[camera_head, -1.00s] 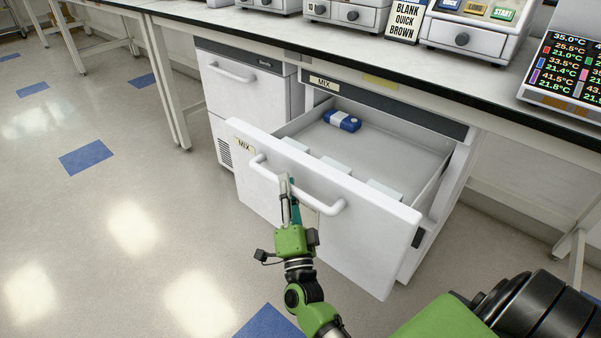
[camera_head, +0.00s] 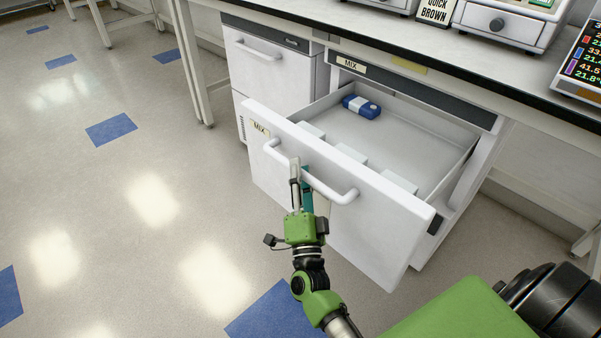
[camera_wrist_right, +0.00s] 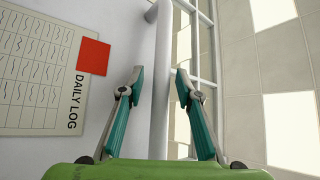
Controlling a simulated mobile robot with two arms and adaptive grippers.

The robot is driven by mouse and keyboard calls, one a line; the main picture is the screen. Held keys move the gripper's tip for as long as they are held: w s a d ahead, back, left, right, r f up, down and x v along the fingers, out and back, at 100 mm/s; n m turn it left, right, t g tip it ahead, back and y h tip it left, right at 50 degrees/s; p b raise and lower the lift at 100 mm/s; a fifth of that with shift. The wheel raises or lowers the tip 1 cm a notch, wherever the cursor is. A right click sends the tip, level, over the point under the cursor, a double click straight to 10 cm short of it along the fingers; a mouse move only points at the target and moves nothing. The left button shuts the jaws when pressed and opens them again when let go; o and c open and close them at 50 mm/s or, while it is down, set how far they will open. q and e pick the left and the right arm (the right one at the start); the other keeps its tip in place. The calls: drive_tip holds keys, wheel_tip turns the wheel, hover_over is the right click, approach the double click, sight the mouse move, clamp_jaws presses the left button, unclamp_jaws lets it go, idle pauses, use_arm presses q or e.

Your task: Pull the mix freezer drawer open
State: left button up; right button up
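The mix freezer drawer (camera_head: 378,240) stands well out from its cabinet, with its inside showing from above. A MIX label is on its front and on the cabinet above. The white bar handle (camera_head: 330,189) runs across the front; it also shows in the right wrist view (camera_wrist_right: 160,110). A blue and white item (camera_head: 361,107) lies inside at the back. My left gripper is not in view.
A second white unit (camera_head: 268,72) stands left of the drawer under the bench (camera_head: 420,45). Devices stand on the bench top. Table legs (camera_head: 190,70) are at the left. The floor in front of the drawer is clear.

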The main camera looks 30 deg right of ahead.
drive_tip(key=v, duration=1.2)
idle(0.3)
